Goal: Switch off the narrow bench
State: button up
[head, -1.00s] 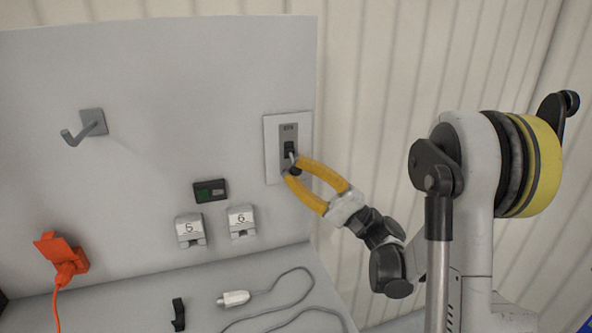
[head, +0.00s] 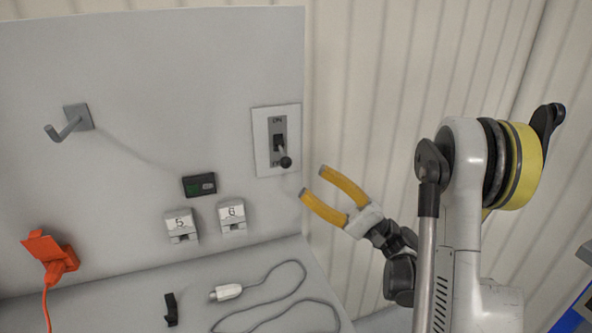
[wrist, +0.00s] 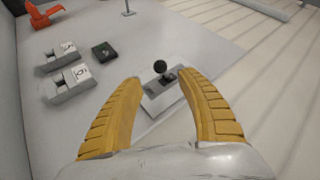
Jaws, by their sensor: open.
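The bench's switch (head: 279,143) is a grey plate on a white backing on the upright panel, marked ON at its top. Its black-knobbed lever (head: 286,162) sticks out and points downward in the head view. The wrist view shows the round black knob (wrist: 159,67) ahead, between the finger directions. My gripper (head: 311,183) has yellow fingers, open and empty, to the right of and below the knob, with a clear gap. In the wrist view my gripper (wrist: 165,90) also shows its two fingers spread apart.
Sockets marked 5 (head: 181,226) and 6 (head: 232,215) and a small dark display with a green part (head: 199,185) are on the panel. An orange plug (head: 50,257) is at left, a grey hook (head: 72,123) above. A white connector with grey cable (head: 228,292) lies on the bench.

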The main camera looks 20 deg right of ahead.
jog(key=v, duration=0.4)
jog(key=shift+a, duration=0.1)
jog(key=shift+r, duration=0.1)
